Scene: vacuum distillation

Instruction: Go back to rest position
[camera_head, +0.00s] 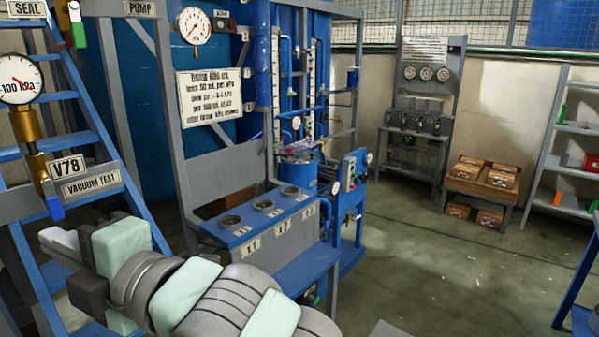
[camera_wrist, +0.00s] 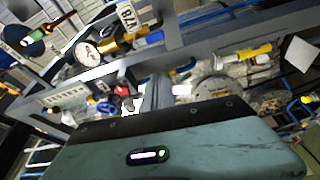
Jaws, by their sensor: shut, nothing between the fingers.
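My arm reaches in from the bottom of the head view, grey with pale green panels. My gripper (camera_head: 62,243) is at its far left end, at the lower left, in front of the blue ladder-like frame. It is shut and holds nothing. Its fingertips are hard to make out. In the wrist view a teal housing of mine with a small lit indicator fills the bottom, and no fingers show clearly. The V78 valve station, with a round gauge (camera_head: 20,80) and a V78 label (camera_head: 68,166), is just above and left of my gripper. The gauge also shows in the wrist view (camera_wrist: 88,52).
A blue and grey console (camera_head: 262,212) with three round ports stands right of my arm, with a PUMP gauge (camera_head: 194,26) above. A wooden rack of boxes (camera_head: 482,185) and a shelf (camera_head: 553,150) are farther right. Open floor (camera_head: 440,265) lies between.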

